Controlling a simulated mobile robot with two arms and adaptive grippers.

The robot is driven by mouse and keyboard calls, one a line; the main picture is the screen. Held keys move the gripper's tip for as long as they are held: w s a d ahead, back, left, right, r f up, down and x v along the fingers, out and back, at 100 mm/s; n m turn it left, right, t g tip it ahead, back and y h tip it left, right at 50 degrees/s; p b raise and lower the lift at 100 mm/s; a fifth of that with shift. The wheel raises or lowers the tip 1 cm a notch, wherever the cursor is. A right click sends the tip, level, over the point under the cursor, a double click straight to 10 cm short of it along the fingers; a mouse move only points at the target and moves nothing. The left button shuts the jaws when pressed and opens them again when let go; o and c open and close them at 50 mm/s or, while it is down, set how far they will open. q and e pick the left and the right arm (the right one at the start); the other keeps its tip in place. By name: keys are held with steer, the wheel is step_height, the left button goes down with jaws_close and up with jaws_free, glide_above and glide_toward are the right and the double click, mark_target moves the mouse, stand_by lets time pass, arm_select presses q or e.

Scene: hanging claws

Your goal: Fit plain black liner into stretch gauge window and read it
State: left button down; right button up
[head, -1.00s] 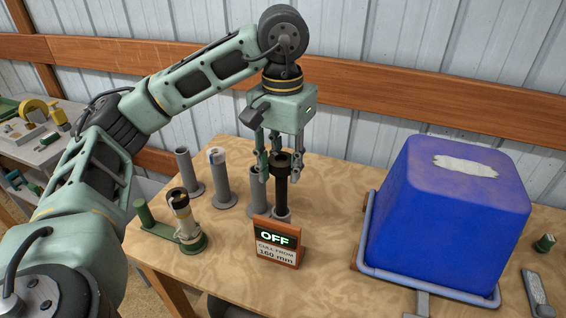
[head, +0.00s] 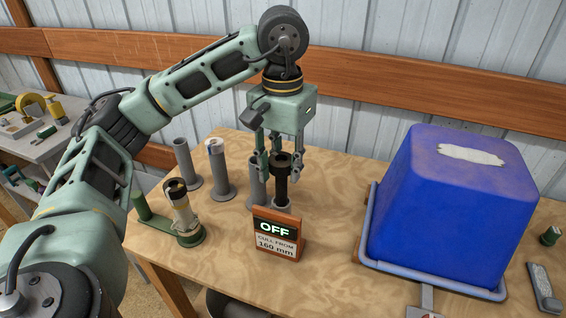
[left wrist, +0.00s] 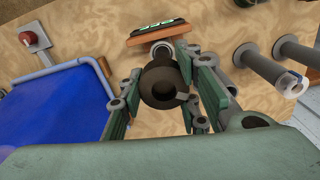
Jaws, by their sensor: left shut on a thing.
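The plain black liner (head: 281,187) is upright in my left gripper (head: 280,166), with its wider dark head between the fingers. Its lower end is at a short grey ring or socket (head: 280,206) on the table; how deep it sits is hidden. In the left wrist view my left gripper (left wrist: 165,88) closes around the round dark head of the liner (left wrist: 160,80). The gauge sign (head: 277,235) stands just in front, its display reading OFF above "CULL FROM 160 mm". My right gripper is out of view.
Several grey tubes (head: 187,164) stand behind and left of the liner. A green stand (head: 158,223) with a pale, black-topped cup (head: 182,207) is at the left. Table between sign and tub is clear.

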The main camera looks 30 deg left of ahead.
mark_target(283, 192)
arm_select(q)
steer(key=shift+f+b, duration=3.1)
steer(key=shift+f, duration=0.6)
steer(key=shift+r, duration=0.1)
steer(key=shift+r+p, duration=6.95)
steer(key=shift+r, duration=0.4)
steer(key=shift+f, duration=0.25)
steer(key=shift+f+b, duration=0.75)
steer(key=shift+b, duration=0.1)
